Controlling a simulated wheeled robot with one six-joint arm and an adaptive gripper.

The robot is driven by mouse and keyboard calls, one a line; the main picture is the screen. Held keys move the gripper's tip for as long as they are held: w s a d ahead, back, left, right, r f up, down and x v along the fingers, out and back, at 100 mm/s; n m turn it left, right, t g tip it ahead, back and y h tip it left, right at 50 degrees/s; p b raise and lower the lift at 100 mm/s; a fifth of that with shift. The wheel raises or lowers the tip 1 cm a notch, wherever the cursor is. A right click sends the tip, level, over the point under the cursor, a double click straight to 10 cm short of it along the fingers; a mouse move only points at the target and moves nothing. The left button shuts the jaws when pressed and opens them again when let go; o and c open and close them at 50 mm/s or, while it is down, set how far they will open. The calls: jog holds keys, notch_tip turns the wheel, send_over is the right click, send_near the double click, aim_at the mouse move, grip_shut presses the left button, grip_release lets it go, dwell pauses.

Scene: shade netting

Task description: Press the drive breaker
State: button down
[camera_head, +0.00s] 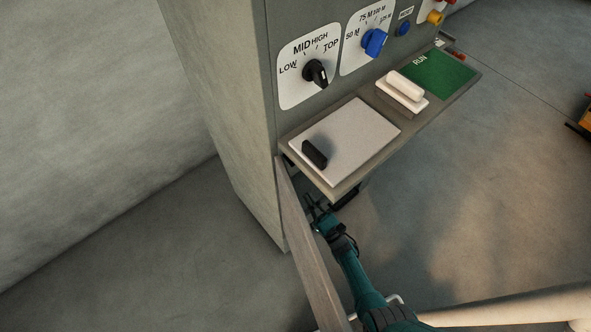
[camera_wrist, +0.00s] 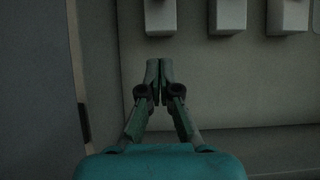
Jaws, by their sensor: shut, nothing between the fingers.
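In the wrist view, pale blocks that look like breakers or switches hang in a row along the top edge: a left one (camera_wrist: 160,14), a middle one (camera_wrist: 228,14) and a right one (camera_wrist: 288,14). Their upper parts are cut off and no labels show, so I cannot tell which is the drive breaker. My gripper (camera_wrist: 160,64) is shut and empty, with its fingertips below the left block in the picture. In the head view, my gripper (camera_head: 316,208) is beneath the cabinet's shelf, close to the cabinet front; the blocks are hidden there.
A grey cabinet (camera_head: 215,110) carries a black knob (camera_head: 315,73) and a blue knob (camera_head: 374,42). Its shelf (camera_head: 330,185) juts out above my gripper. A thin upright panel, like an open door (camera_head: 308,250), stands just left of my arm. Open floor lies to the right.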

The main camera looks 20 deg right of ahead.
jog(key=x, duration=1)
jog(key=shift+s+r, duration=0.15)
jog(key=shift+r, duration=0.2)
jog(key=shift+s+d+r, duration=0.1)
jog(key=shift+s+r, duration=0.15)
jog(key=shift+r, duration=0.5)
jog(key=shift+s+d+r, duration=0.1)
jog(key=shift+s+r, duration=0.15)
jog(key=shift+r, duration=0.55)
